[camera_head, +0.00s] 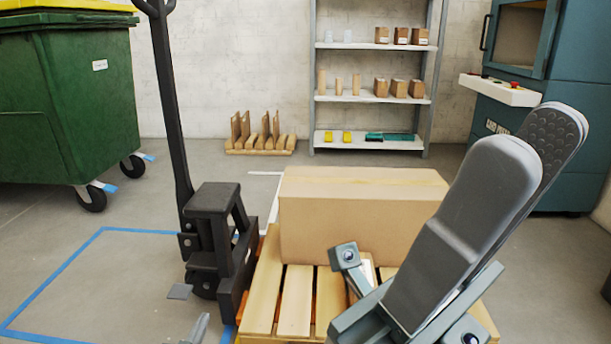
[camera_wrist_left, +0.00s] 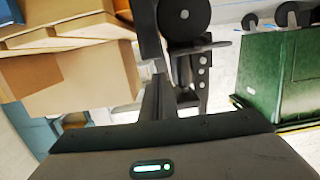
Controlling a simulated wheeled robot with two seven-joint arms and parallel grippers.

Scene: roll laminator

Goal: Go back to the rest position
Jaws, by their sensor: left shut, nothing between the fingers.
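My right gripper (camera_head: 535,140) rises large at the lower right of the head view. Its two long grey padded fingers point up and stand apart, with nothing held between them. My left gripper shows only as small grey pieces at the bottom edge of the head view, left of the pallet. In the left wrist view its dark fingers (camera_wrist_left: 155,85) are shut and empty, seen against the pallet jack. Most of my left arm is out of the head view.
A cardboard box (camera_head: 350,220) sits on a wooden pallet (camera_head: 292,300). A black pallet jack (camera_head: 212,235) stands beside it. A green bin (camera_head: 65,110) is at left, a shelf (camera_head: 370,98) at back, a blue-green machine (camera_head: 505,110) at right. Blue-taped floor (camera_head: 100,280) is clear.

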